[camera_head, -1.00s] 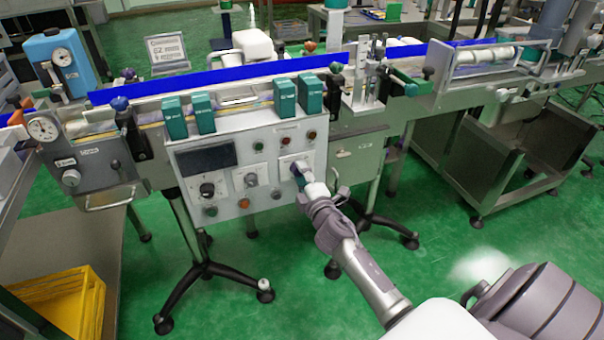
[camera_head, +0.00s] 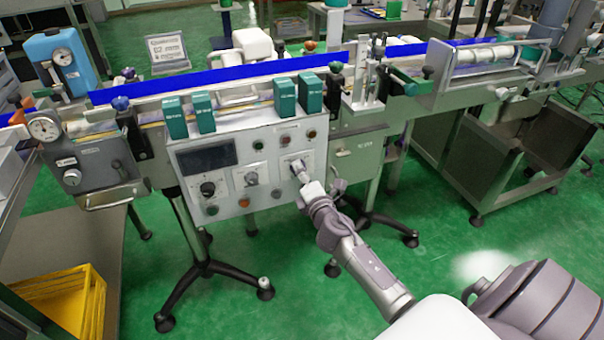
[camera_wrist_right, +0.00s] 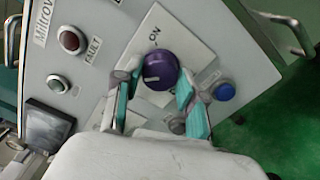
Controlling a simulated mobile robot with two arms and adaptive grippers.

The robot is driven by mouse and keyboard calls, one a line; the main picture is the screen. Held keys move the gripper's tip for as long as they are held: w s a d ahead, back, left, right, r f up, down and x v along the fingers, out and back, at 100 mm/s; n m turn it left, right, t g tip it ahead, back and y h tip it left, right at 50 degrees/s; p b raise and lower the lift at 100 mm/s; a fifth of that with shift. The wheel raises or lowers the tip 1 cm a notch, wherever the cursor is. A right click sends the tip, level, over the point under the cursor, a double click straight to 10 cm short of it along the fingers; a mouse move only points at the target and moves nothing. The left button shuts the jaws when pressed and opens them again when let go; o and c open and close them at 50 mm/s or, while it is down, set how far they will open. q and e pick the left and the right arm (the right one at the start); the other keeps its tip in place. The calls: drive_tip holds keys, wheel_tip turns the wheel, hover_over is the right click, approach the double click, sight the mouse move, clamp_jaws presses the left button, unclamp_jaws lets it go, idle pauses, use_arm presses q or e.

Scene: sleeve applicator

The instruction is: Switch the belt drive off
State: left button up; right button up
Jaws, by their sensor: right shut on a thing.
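The control panel (camera_head: 225,155) hangs on the front of the conveyor and carries a dark display, lamps and several knobs. In the right wrist view a round purple knob (camera_wrist_right: 160,70) with a white pointer line sits on a white plate (camera_wrist_right: 180,42) marked "ON". The pointer line lies toward the left of that picture, not straight at the "ON" word. My right gripper (camera_head: 300,168) is at the panel's right side. In the wrist view its teal-padded fingers (camera_wrist_right: 155,98) are shut on the knob from both sides. The knob is mostly hidden in the head view. My left gripper is out of view.
A red lamp (camera_wrist_right: 71,40) labelled "FAULT" and a blue button (camera_wrist_right: 224,91) sit close to the knob. Teal boxes (camera_head: 286,97) stand above the panel. A metal handle (camera_wrist_right: 285,30) is near the panel edge. Green floor (camera_head: 300,300) is open below.

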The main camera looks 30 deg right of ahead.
drive_tip(key=shift+f, duration=0.1)
drive_tip(key=o, duration=1.1)
drive_tip(key=shift+o, duration=0.2)
drive_tip(key=v, duration=1.2)
